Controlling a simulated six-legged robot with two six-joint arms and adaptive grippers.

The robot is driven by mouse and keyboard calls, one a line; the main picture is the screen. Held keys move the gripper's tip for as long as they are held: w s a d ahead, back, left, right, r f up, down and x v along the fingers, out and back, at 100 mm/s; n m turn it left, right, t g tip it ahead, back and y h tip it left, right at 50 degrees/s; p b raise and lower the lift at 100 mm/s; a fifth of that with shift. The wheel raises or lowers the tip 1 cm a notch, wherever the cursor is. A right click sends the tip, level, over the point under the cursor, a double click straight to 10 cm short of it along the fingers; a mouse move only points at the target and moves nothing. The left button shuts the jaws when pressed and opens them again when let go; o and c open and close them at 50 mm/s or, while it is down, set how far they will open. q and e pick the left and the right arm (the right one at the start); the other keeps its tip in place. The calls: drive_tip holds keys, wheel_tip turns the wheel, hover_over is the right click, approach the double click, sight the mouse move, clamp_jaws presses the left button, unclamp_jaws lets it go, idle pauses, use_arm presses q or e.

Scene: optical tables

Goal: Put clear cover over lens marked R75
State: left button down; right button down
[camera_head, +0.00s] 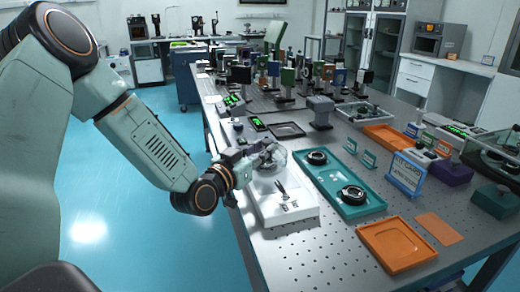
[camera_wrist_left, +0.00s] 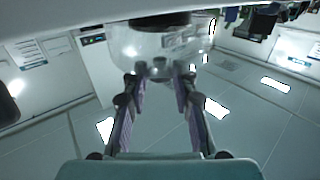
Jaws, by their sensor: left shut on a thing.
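My left gripper (camera_head: 258,158) reaches in from the left and is shut on the clear cover (camera_head: 273,158), a transparent dome, above the far end of the white tray. In the left wrist view the two fingers (camera_wrist_left: 160,78) meet the knob side of the cover (camera_wrist_left: 150,42). Two black-ringed lenses, a far one (camera_head: 317,157) and a near one (camera_head: 352,194), lie uncovered in the teal tray (camera_head: 338,205) to the right of the gripper. I cannot read an R75 mark on either one. My right gripper is not in view.
The white tray (camera_head: 296,217) holds tweezers (camera_head: 281,188) and small pieces. Small teal signs (camera_head: 369,160) and a blue-framed sign (camera_head: 406,173) stand right of the teal tray. An empty orange tray (camera_head: 397,245) is in front. Posts with optics crowd the table's far part.

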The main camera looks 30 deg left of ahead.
use_arm(q)
drive_tip(key=c, duration=1.5)
unclamp_jaws()
drive_tip(key=shift+a, duration=0.1)
drive_tip(key=o, duration=0.3)
drive_tip(key=shift+s, duration=0.15)
drive_tip(key=shift+o, duration=0.7)
drive_tip(key=shift+r+p, duration=0.4)
drive_tip(key=shift+r, duration=0.15)
drive_tip(key=shift+s+r, duration=0.15)
drive_tip(key=shift+r, duration=0.05)
drive_tip(key=s+p, duration=0.8)
drive_tip(key=s, duration=0.3)
drive_tip(key=shift+s+a, duration=0.15)
drive_tip(key=shift+s, duration=0.1)
drive_tip(key=shift+f, duration=0.2)
